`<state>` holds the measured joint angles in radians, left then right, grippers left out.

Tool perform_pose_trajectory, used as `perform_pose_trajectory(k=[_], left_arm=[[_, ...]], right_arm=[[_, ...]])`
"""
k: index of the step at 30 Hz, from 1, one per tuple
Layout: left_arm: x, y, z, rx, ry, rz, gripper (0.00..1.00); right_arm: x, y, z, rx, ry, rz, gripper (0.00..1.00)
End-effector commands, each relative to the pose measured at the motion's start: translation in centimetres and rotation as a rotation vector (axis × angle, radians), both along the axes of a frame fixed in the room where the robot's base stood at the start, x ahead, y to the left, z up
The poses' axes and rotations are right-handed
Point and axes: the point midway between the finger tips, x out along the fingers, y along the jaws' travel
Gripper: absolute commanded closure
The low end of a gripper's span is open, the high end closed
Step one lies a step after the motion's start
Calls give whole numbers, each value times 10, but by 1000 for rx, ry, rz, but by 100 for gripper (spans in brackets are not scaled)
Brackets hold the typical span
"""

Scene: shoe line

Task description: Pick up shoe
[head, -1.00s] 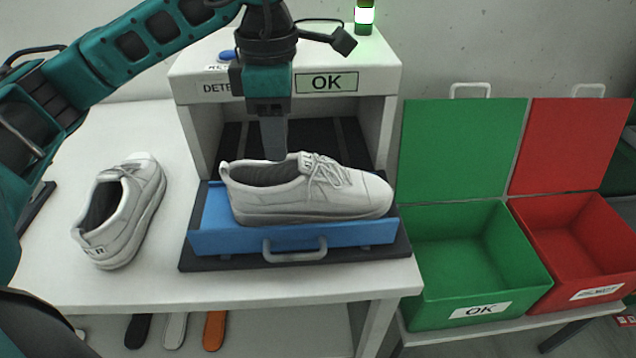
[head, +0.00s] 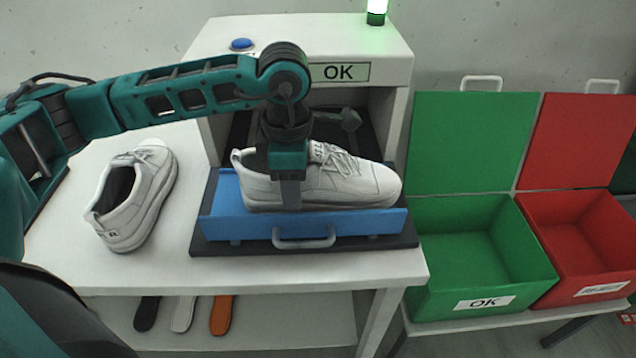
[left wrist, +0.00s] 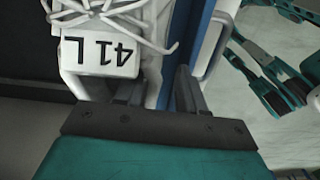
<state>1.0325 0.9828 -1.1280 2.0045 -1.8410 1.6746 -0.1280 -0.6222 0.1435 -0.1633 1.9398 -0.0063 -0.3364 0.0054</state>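A white lace-up shoe (head: 345,182) lies on the blue drawer (head: 330,224) of the detector, its toe to the right. My left gripper (head: 290,194) points down at the shoe's near side, by the ankle opening. In the left wrist view its two fingers (left wrist: 160,92) stand apart, with the white shoe side between them; I see no clear grip. A second white shoe (head: 132,195) stands on the table at left.
The detector (head: 392,45) shows OK and a lit green lamp (head: 377,10). An open green OK box (head: 480,250) and an open red box (head: 585,240) stand at right. Several insoles (head: 183,313) lie on the lower shelf. The white table (head: 150,270) is clear in front.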

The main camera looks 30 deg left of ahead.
Motion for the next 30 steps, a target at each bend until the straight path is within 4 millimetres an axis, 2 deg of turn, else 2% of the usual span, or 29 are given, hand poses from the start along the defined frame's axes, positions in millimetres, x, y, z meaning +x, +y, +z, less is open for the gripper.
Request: perform_pose_trajectory(k=[4,16,30], left_arm=[[0,0,0,0,0,1,61],[0,0,1,0,0,1,99],[1,0,2,-1,-3,1,100]], right_arm=[[1,0,0,0,-2,0,52],[1,0,0,0,-2,0,52],[-1,0,0,0,2,-1,52]])
